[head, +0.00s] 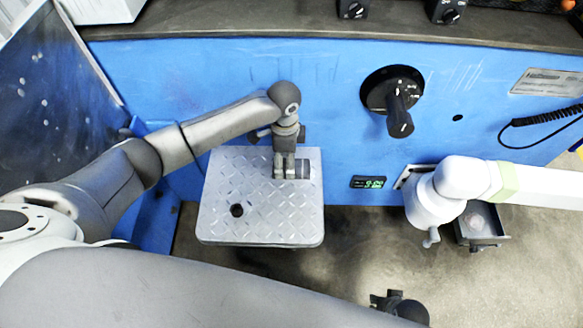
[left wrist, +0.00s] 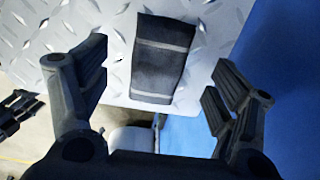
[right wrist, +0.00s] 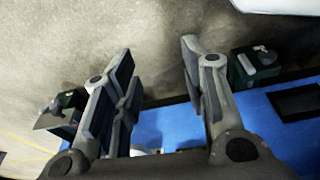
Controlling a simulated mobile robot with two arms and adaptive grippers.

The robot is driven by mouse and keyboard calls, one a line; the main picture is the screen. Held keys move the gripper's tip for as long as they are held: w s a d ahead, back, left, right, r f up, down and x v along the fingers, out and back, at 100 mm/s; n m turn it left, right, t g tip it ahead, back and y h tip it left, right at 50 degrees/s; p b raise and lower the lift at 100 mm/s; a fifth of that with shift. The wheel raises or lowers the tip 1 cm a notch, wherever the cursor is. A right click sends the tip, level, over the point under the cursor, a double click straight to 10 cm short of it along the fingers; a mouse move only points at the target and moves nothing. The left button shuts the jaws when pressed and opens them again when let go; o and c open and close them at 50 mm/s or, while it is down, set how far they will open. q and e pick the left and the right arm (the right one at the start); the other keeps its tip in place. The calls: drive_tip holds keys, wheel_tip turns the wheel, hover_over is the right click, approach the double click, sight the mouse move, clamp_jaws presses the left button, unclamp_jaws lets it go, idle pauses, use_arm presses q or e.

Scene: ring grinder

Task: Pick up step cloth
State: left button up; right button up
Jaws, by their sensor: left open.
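The step cloth (left wrist: 160,62) is a folded dark cloth with lighter grey stripes. In the left wrist view it lies flat on the metal diamond-plate step (left wrist: 205,50), close to the step's edge. My left gripper (left wrist: 158,75) is open, with its fingers spread to either side of the cloth and no visible contact. In the head view my left gripper (head: 287,172) is over the rear right part of the step (head: 262,225) and largely hides the cloth. My right gripper (right wrist: 160,78) is open and empty in the right wrist view, over bare floor.
A dark round spot (head: 236,210) shows on the step. A white jointed machine part (head: 540,187) and a small tray (head: 485,222) are at right.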

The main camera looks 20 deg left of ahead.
use_arm(q)
drive_tip(key=shift+f+b, duration=0.3)
drive_tip(key=shift+f, duration=1.3)
use_arm(e)
drive_tip(key=r, duration=0.1)
drive_tip(key=w+r, duration=0.1)
drive_tip(key=shift+w+a+r, duration=0.1)
drive_tip(key=shift+r, duration=0.3)
use_arm(q)
drive_tip(key=c, duration=1)
